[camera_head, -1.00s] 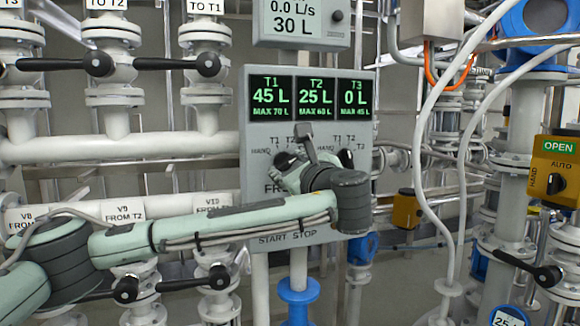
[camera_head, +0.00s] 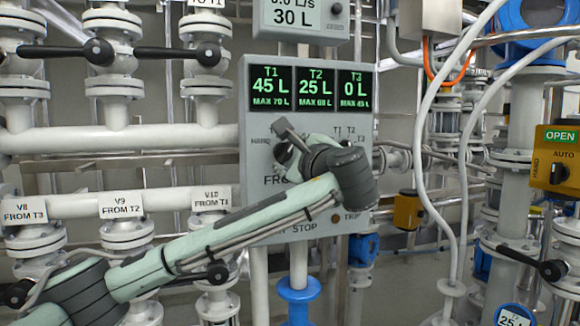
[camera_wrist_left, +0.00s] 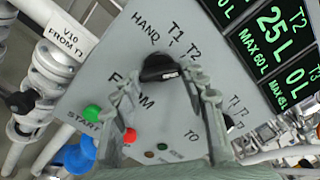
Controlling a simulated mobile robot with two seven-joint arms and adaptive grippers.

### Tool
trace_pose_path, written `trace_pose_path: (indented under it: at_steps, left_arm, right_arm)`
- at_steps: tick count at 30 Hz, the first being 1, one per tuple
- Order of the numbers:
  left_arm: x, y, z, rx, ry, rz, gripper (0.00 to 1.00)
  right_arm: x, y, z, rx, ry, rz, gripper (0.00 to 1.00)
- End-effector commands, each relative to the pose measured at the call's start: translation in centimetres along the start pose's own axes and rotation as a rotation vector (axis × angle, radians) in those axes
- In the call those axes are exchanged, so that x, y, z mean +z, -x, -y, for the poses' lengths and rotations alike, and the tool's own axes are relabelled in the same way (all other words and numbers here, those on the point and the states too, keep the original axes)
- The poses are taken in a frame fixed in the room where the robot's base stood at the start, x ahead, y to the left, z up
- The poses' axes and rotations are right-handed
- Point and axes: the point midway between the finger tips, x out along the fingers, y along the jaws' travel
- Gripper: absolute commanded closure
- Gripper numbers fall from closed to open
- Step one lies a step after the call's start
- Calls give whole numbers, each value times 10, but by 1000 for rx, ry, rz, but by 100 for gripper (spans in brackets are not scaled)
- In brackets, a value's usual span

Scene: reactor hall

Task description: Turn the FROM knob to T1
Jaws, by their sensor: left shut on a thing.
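The grey control panel (camera_head: 256,110) stands ahead. Its FROM knob (camera_wrist_left: 158,68) is black and sits below the labels HAND, T1 and T2 in the left wrist view. My left gripper (camera_wrist_left: 165,84) is shut on this knob, with a finger on each side. Which label the knob points to is not clear. In the head view the knob (camera_head: 283,154) is mostly covered by my left gripper (camera_head: 288,146). The TO knob (camera_wrist_left: 228,122) is partly hidden behind a finger in the wrist view. My right gripper does not show.
The panel has a display (camera_head: 312,90) reading T1 45 L, T2 25 L, T3 0 L. A green START button (camera_wrist_left: 92,112) and a red button (camera_wrist_left: 130,136) sit low on it. Valves and white pipes (camera_head: 110,138) fill the left. A yellow box (camera_head: 556,160) is at right.

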Motion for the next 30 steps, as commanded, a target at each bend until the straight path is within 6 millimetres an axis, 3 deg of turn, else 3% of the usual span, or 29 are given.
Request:
trace_pose_path:
  at_steps: [18,25,30]
  left_arm:
    - [-3,0,-2,4,579,-3,86]
    - [-2,0,-1,4,750,-3,86]
    - [-1,0,0,4,839,-2,86]
  right_arm:
    - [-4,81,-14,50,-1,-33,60]
    - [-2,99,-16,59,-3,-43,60]
    - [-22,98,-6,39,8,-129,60]
